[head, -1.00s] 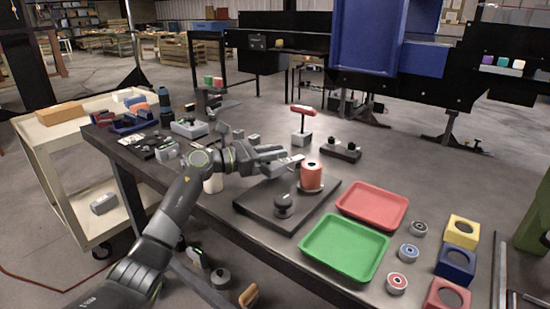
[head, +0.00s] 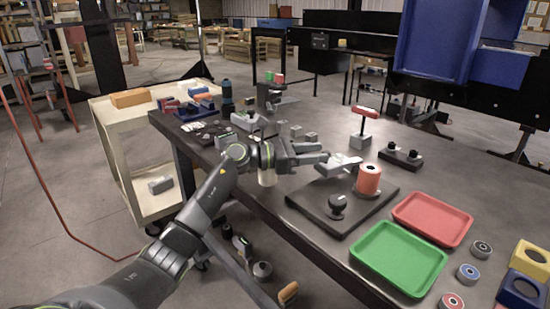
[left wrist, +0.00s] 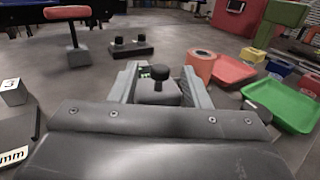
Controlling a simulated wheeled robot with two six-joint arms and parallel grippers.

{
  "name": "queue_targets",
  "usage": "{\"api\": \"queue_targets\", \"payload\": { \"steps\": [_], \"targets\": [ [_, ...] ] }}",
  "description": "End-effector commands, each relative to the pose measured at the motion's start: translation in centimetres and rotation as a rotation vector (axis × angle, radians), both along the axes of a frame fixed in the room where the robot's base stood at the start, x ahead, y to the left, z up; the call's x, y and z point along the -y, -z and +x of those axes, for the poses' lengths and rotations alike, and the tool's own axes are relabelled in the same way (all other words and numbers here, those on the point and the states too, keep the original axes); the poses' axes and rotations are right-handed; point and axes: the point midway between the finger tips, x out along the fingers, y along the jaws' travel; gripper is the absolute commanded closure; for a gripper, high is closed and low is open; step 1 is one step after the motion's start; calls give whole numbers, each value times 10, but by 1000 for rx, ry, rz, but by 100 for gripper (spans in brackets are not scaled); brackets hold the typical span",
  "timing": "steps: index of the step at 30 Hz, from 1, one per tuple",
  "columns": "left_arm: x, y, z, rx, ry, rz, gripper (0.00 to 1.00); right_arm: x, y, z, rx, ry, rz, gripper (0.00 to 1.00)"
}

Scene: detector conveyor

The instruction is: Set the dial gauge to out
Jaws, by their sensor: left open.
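A small light-grey part (head: 346,165), which I take to be the dial gauge, sits at the back of a dark base plate (head: 368,208). Its dial reading is too small to tell. In the left wrist view, a grey block with a black knob (left wrist: 160,73) shows between my spread fingers. An orange cylinder (head: 368,179) on a round foot and a black round knob (head: 337,204) stand on the same plate. My left gripper (head: 325,158) is open, just left of the light-grey part. Whether it touches cannot be told. My right gripper is out of view.
A red-handled post (head: 364,120) and a dark block with two knobs (head: 401,154) stand behind the plate. A green tray (head: 399,257) and a red tray (head: 432,218) lie to the right. Several small parts crowd the table's left end.

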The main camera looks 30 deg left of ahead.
Motion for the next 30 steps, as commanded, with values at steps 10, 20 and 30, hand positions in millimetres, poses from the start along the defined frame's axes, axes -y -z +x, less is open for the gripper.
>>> {"api": "queue_targets", "payload": {
  "steps": [10, 20, 30],
  "targets": [
    [-61, 4, -47, -2, -2, 6, 57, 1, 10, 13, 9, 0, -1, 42],
    [-94, 1, -73, -2, -1, 2, 57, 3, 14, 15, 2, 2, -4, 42],
    [-98, 0, -77, 0, 1, 0, 57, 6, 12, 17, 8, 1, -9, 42]
  ]
}}
